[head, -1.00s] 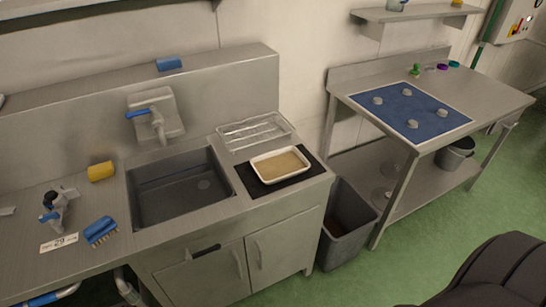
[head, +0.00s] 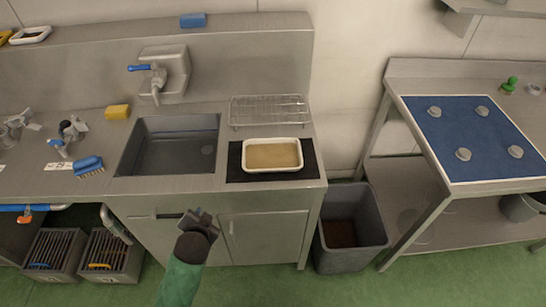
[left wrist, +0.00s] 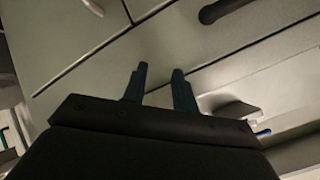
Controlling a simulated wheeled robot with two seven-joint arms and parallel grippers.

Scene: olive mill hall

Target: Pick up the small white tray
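A small white tray (head: 272,169) with a tan, flat filling sits on a black mat (head: 236,172) on the steel counter, right of the sink. My left gripper (head: 197,214) is in front of the cabinet below the counter, lower and to the left of the tray, touching nothing that I can see. In the left wrist view its two fingers (left wrist: 160,70) are apart and empty, facing the cabinet front. The tray is not visible in that view. My right gripper is not in view.
A wire rack (head: 268,112) stands behind the mat, and the sink (head: 140,160) lies to its left. A grey bin (head: 350,240) is on the floor to the right. Another small white-rimmed tray (head: 31,41) rests on the upper ledge at far left.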

